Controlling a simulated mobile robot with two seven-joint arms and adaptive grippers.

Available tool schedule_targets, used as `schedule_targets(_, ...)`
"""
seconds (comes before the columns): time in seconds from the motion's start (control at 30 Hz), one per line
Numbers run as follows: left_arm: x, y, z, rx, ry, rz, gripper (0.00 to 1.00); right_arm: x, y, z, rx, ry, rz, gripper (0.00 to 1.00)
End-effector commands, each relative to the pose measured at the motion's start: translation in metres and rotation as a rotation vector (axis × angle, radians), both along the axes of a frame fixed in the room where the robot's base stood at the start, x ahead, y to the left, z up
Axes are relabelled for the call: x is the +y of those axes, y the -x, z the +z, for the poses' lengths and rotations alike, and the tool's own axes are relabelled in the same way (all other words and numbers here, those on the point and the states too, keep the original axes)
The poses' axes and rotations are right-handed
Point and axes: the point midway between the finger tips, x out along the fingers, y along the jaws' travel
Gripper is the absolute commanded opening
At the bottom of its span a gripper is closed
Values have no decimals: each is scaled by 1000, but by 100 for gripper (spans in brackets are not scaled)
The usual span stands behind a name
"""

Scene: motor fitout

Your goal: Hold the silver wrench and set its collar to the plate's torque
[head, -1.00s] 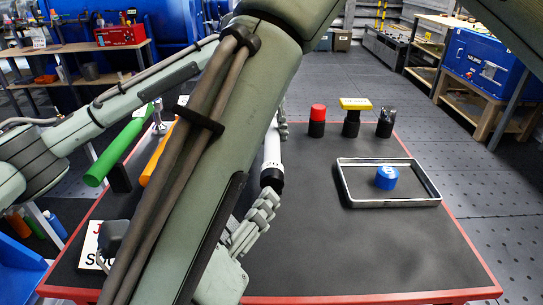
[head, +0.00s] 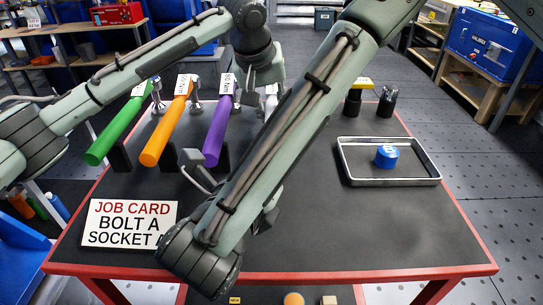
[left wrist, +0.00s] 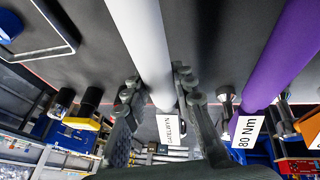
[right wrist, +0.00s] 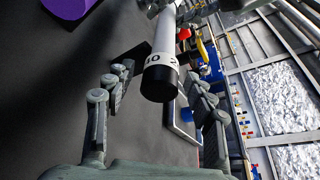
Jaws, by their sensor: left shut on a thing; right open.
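The silver wrench, with a pale shaft (left wrist: 143,40), stands between the fingers of my left gripper (left wrist: 152,92), which is shut on it. In the head view my left gripper (head: 262,76) is at the back of the table, and my right arm hides most of the wrench. In the right wrist view the wrench's end shows a white number band and black collar (right wrist: 160,78); the digits are only partly readable. My right gripper (right wrist: 158,85) is open, its fingers to either side of the collar and apart from it. A plate (left wrist: 171,128) beside the wrench is not clearly readable.
Green (head: 119,132), orange (head: 166,130) and purple (head: 217,130) wrenches stand at the left; the purple one's plate (left wrist: 246,132) reads 80 Nm. A job card (head: 130,224) lies front left. A tray (head: 390,181) with a blue socket (head: 386,155) is at the right.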

Motion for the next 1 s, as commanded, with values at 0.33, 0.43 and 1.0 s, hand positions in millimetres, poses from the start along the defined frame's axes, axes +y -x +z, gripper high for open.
schedule_targets(0.33, 0, 0, 0, 0, 1, -1, 0, 0, 0, 0, 0, -1, 0, 29)
schedule_targets(0.43, 0, 0, 0, 0, 1, -1, 0, 0, 0, 0, 0, -1, 0, 16)
schedule_targets(1.0, -1, 0, 0, 0, 1, 0, 0, -1, 0, 0, 3, -130, -3, 5)
